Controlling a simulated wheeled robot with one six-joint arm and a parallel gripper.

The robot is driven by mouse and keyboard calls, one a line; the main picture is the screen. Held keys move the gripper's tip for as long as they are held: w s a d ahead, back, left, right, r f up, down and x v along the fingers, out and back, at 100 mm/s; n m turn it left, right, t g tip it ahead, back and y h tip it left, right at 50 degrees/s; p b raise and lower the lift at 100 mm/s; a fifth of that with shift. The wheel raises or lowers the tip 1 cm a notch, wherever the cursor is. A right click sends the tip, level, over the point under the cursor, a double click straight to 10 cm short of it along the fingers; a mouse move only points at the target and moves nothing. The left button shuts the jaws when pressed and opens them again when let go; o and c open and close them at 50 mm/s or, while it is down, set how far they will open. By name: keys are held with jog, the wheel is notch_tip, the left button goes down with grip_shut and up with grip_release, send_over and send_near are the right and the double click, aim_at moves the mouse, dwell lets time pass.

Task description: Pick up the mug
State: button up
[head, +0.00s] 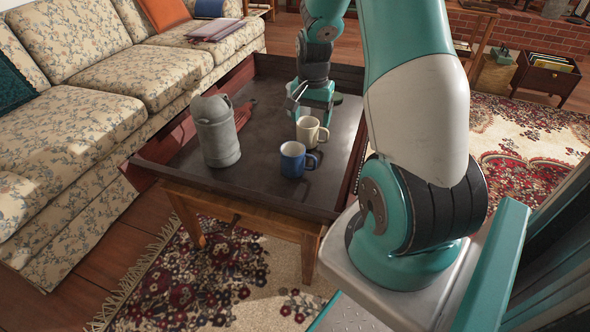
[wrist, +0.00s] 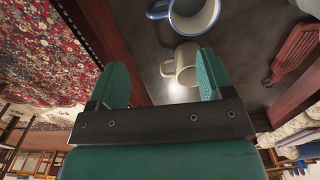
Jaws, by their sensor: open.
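Two mugs stand on the dark tray-topped table (head: 262,190): a cream mug (head: 311,132) and, nearer the head camera, a blue mug (head: 296,160). In the wrist view the cream mug (wrist: 186,66) appears between the finger lines, closer to the right finger, with its handle to the left. The blue mug (wrist: 192,16) shows pale inside at the top edge, partly cut off. My gripper (wrist: 162,74) is open and empty, its teal fingers apart.
A grey lidded canister (head: 217,132) stands left of the mugs. A red slatted object (head: 244,112) lies behind it. The table has a raised rim (head: 152,160). A floral sofa (head: 95,90) runs along the left side.

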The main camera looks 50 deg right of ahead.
aim_at(310, 157)
notch_tip(310, 157, down, 9)
jog(key=b, duration=0.3)
jog(key=shift+f, duration=0.15)
notch_tip(310, 157, down, 5)
jog(key=b, duration=0.3)
jog(key=shift+s+d+f, duration=0.1)
jog(key=shift+d+f, duration=0.05)
jog(key=shift+f, duration=0.05)
jog(key=shift+r, duration=0.1)
jog(key=c, duration=1.1)
jog(key=shift+r, duration=0.15)
notch_tip(310, 157, up, 20)
jog(key=p, duration=0.7)
